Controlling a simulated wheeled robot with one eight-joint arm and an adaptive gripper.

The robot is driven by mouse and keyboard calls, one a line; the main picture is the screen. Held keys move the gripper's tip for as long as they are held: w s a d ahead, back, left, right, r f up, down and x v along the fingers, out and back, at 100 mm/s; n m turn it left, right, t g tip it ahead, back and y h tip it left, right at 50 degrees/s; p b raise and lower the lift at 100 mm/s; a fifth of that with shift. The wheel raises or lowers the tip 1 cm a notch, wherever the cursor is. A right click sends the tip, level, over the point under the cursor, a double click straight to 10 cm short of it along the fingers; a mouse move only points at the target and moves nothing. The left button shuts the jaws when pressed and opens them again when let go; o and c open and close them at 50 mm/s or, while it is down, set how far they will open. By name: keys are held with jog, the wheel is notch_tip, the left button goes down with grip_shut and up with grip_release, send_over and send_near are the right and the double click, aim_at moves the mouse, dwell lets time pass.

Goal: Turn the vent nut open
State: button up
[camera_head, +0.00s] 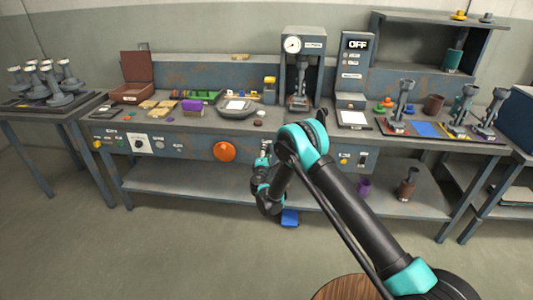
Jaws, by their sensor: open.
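I cannot single out a vent nut for certain at this size. A large round orange knob (224,151) sits on the front panel of the long bench. My gripper (265,147) is small in view, in front of that panel and to the right of the orange knob, with a gap between them in the picture. It is open, and I see nothing held in it. My arm hides part of the panel and lower shelf to its right.
A press-like station with a round gauge (292,45) and a panel reading OFF (357,43) stand at the back of the bench (190,125). A dark knob on a white plate (138,143) is at the panel's left. A blue pedal-like block (290,217) is on the floor.

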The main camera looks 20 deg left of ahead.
jog(key=v, duration=0.7)
jog(key=shift+s, duration=0.15)
jog(key=shift+d, duration=0.1)
